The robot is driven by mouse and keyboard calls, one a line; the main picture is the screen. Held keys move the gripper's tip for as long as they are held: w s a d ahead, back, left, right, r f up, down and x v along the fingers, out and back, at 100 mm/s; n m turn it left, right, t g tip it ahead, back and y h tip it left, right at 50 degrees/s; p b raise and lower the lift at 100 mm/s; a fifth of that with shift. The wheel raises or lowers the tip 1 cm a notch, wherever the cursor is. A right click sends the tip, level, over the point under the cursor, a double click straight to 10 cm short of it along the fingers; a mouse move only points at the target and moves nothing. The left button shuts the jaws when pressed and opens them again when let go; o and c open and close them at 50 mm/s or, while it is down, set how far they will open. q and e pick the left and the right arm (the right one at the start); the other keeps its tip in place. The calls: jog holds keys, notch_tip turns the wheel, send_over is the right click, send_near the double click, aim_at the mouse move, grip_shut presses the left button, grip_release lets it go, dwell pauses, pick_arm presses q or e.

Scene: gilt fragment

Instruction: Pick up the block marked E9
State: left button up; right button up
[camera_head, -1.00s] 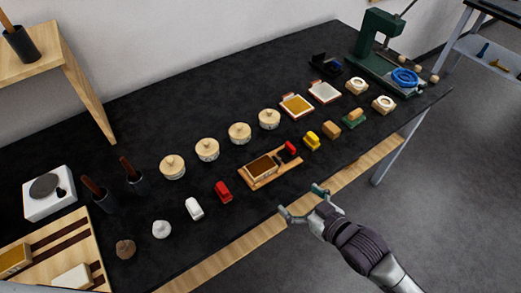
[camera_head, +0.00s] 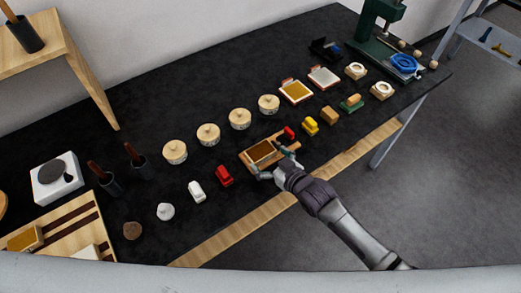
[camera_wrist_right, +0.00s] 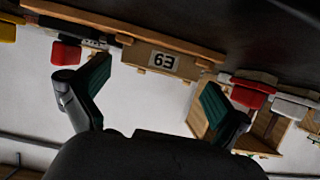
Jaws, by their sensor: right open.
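The block marked E9 (camera_head: 261,151) is a wooden block with a brown top, sitting on a small wooden tray (camera_head: 243,156) near the table's front edge. In the right wrist view, the block (camera_wrist_right: 143,55) shows its label upside down, and the tray edge (camera_wrist_right: 190,45) runs behind it. My right gripper (camera_head: 277,163) is open at the block's front side. In the wrist view its fingers (camera_wrist_right: 155,82) are spread on either side of the label, with nothing held. Whether they touch the block cannot be told. My left gripper is not in view.
A small red block (camera_head: 289,133) stands by the tray's right end. Several lidded round pots (camera_head: 239,119) stand behind.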

jog(key=shift+w+a+f, duration=0.3)
jog(key=shift+w+a, duration=0.05)
jog(key=shift+w, duration=0.1)
jog(key=c, duration=0.9)
jog(key=shift+r, duration=0.1)
